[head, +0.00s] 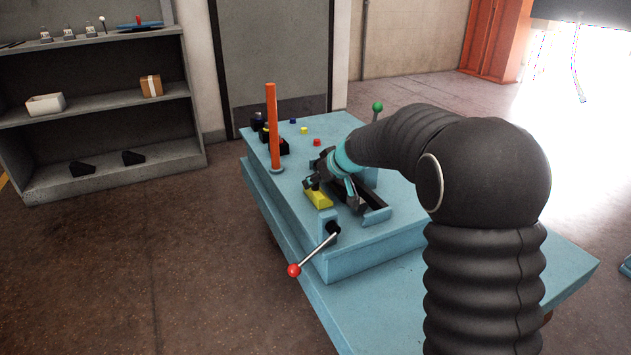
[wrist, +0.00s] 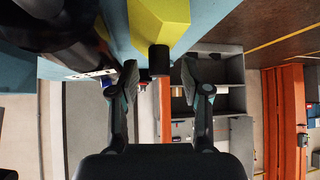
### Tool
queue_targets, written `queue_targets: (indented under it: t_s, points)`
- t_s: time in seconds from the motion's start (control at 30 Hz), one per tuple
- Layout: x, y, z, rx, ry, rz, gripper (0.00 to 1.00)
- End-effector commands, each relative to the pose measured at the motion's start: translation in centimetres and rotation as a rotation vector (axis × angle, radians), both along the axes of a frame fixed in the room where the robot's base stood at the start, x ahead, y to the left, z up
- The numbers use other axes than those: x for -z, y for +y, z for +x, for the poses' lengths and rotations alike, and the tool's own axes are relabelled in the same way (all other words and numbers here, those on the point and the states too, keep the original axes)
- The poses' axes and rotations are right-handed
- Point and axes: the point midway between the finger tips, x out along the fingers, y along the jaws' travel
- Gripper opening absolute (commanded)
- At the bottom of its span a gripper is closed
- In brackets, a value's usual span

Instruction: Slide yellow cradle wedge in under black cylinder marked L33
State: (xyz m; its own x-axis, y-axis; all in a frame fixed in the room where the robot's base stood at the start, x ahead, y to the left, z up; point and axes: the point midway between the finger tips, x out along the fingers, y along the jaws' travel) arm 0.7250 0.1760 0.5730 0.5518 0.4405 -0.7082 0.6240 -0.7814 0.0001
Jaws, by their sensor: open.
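The yellow cradle wedge (head: 319,199) lies on the blue bench top, and it also shows at the top of the wrist view (wrist: 160,22). A short black knob (wrist: 158,60) sticks out of its near end. My gripper (wrist: 158,78) is open, its fingertips apart on either side of the knob. In the head view my gripper (head: 312,182) is low beside the wedge and partly hides it. A dark cylinder, probably the one to be wedged (wrist: 70,35), shows at the wrist view's upper left with a white label I cannot read. In the head view my arm largely hides it.
An orange post (head: 273,125) rises from the bench top left of my gripper. A lever with a red ball (head: 294,270) juts out at the front, and a green-knobbed lever (head: 377,107) stands behind. Small coloured blocks lie at the back. A grey shelf (head: 100,115) stands far left.

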Motion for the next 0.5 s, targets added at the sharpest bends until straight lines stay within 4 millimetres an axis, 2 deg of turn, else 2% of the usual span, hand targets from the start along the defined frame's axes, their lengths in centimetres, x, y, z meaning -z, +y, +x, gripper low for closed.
queue_targets:
  t_s: [0.3, 0.5]
  points:
    - [-4.6, -2.8, -3.4, 0.002, -0.004, 0.001, 0.47]
    - [-6.6, -4.1, -5.1, 0.003, -0.003, 0.001, 0.47]
